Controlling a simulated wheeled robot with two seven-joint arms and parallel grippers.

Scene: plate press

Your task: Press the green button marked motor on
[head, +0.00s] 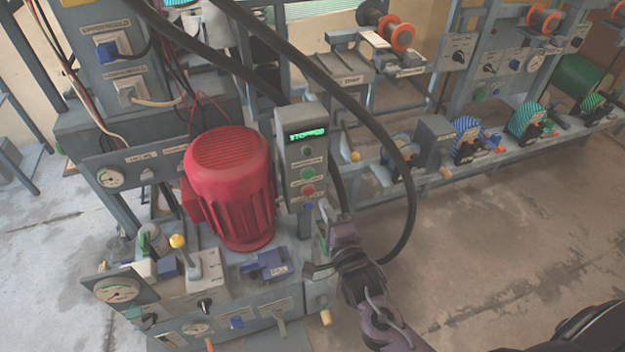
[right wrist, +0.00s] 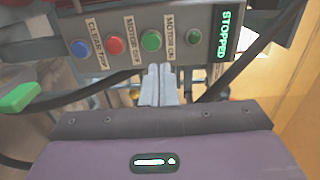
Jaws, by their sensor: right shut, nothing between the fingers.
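The green motor-on button (right wrist: 151,41) sits on a grey control box (head: 291,160), beside its label. It also shows in the head view (head: 308,173), below a small green lamp (head: 308,152). The box's display (head: 306,134) reads STOPPED. A red motor-off button (right wrist: 115,46) and a blue clear-trip button (right wrist: 80,48) share the panel. My right gripper (right wrist: 159,68) is shut and empty. In the right wrist view its tips show just below the green button, apart from it; depth is hard to tell. In the head view my right gripper (head: 330,236) is low beside the box. My left gripper is not visible.
A red motor (head: 230,185) stands left of the box. A thick black cable (head: 408,180) loops down to the right of the box, close to my right arm. A yellow-knobbed lever (head: 178,242) rises at the front left. Open floor (head: 500,240) lies to the right.

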